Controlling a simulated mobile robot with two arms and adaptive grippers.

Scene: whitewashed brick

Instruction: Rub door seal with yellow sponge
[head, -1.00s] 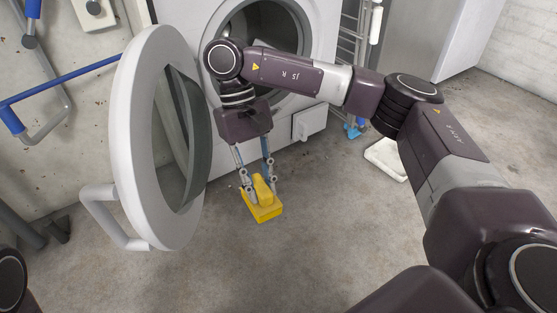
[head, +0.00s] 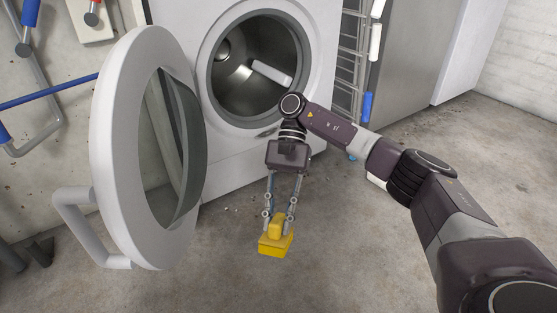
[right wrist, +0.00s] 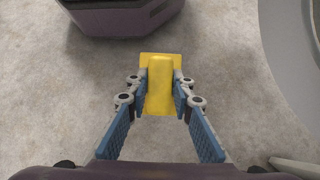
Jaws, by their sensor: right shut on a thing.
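The yellow sponge (head: 275,243) has a raised grip on a wider flat base. My right gripper (head: 279,222) is shut on the grip and holds the sponge in front of the washing machine, with concrete floor behind it in the picture. In the right wrist view the sponge (right wrist: 159,85) sits between the two blue-padded fingers (right wrist: 160,95). The washing machine's round door (head: 118,150) stands open to the left. The dark seal (head: 216,95) rings the drum opening, above and apart from the sponge. My left gripper is not in view.
The white door handle (head: 85,235) juts out at lower left. A pale bar-like piece (head: 270,73) shows inside the drum. A metal rack (head: 352,60) stands right of the machine. Blue-ended rails (head: 50,92) line the left wall. The floor (head: 330,260) in front is clear.

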